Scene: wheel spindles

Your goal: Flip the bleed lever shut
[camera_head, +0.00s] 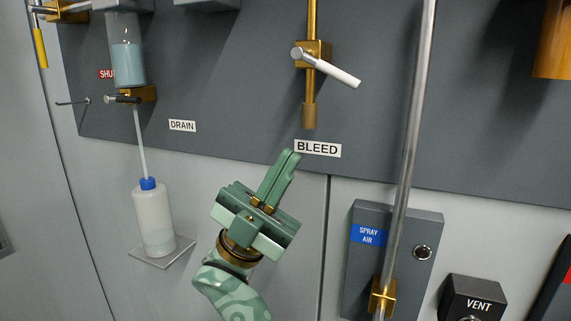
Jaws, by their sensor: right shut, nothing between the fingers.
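The bleed lever (335,70) is a white-handled lever on a brass valve block (313,54). It slants down to the right across the vertical brass pipe, and the pipe's lower end (309,116) hangs just above the BLEED label (318,148). My right gripper (289,157) is green, shut and empty. Its fingertips point up, just left of the BLEED label and well below the lever, apart from it in the picture. My left gripper is not in view.
At the left, a sight glass (127,52) with pale blue liquid stands above a drain tube and a bottle (153,217) on a small shelf. A tall metal pipe (411,140) runs right of the lever. SPRAY AIR (369,235) and VENT (478,304) boxes sit lower right.

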